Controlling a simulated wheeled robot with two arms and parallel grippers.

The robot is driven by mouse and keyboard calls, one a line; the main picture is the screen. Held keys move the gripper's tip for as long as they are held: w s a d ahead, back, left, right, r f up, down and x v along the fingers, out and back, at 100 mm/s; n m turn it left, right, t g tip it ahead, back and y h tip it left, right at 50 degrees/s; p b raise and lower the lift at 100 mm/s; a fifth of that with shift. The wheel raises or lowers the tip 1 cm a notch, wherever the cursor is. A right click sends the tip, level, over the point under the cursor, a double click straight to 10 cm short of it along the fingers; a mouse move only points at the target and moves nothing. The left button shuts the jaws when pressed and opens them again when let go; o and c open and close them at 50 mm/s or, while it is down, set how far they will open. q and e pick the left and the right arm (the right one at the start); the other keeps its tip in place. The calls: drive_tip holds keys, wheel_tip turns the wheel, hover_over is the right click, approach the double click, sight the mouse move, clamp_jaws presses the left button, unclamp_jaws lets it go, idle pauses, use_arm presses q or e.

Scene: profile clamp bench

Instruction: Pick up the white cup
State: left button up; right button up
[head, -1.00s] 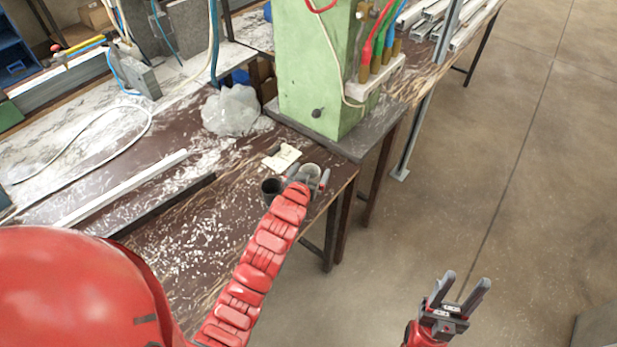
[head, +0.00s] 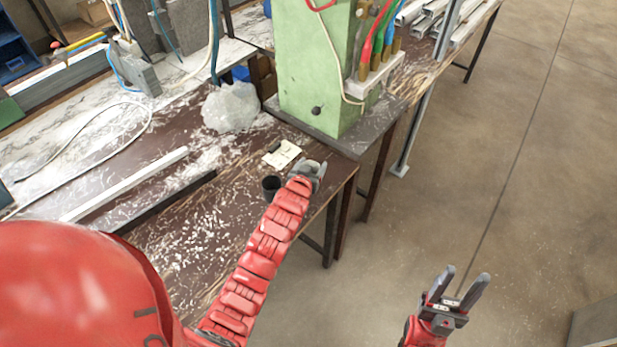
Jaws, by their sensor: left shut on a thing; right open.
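My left gripper (head: 314,171) is at the right end of the brown bench, its red arm reaching in from below. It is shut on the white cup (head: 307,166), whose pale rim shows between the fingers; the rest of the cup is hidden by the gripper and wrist. I cannot tell clearly how high the cup is above the bench. My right gripper (head: 466,278) is open and empty over the floor at the lower right.
A dark cup (head: 270,187) stands just left of the gripper. A white flat piece (head: 283,154) lies behind it. A green machine (head: 315,70) and a crumpled clear bag (head: 230,107) stand further back. Long bars (head: 125,184) lie on the left. The floor at right is open.

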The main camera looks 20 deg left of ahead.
use_arm(q)
drive_tip(key=shift+c, duration=0.5)
drive_tip(key=shift+r, duration=0.1)
